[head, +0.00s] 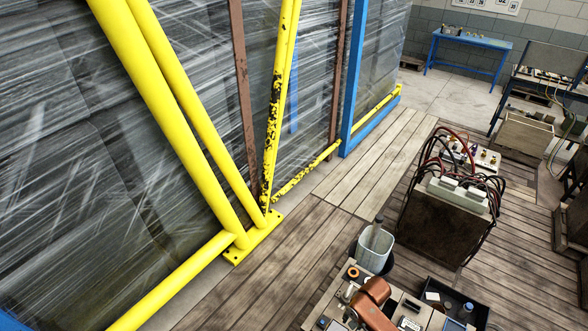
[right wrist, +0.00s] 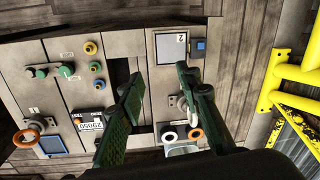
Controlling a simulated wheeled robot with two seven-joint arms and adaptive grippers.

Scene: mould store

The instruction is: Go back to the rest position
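My right gripper (right wrist: 160,75) shows in the right wrist view. Its two dark green fingers are spread apart with nothing between them. It is over a grey board (right wrist: 125,45) carrying knobs, rings and a label; I cannot tell the height above it. In the head view a copper-brown rounded part (head: 372,295) covers some of the board at the bottom; I cannot tell whether it is part of my arm. No fingers show clearly in the head view. My left gripper is in neither view.
Yellow tubular posts (head: 160,110) and wrapped panels (head: 80,150) stand at the left. A grey cup (head: 375,250) and a dark tray (head: 487,320) are by the board. A cabinet with cables (head: 440,225) stands behind on the wooden floor. A blue table (head: 470,42) is far back.

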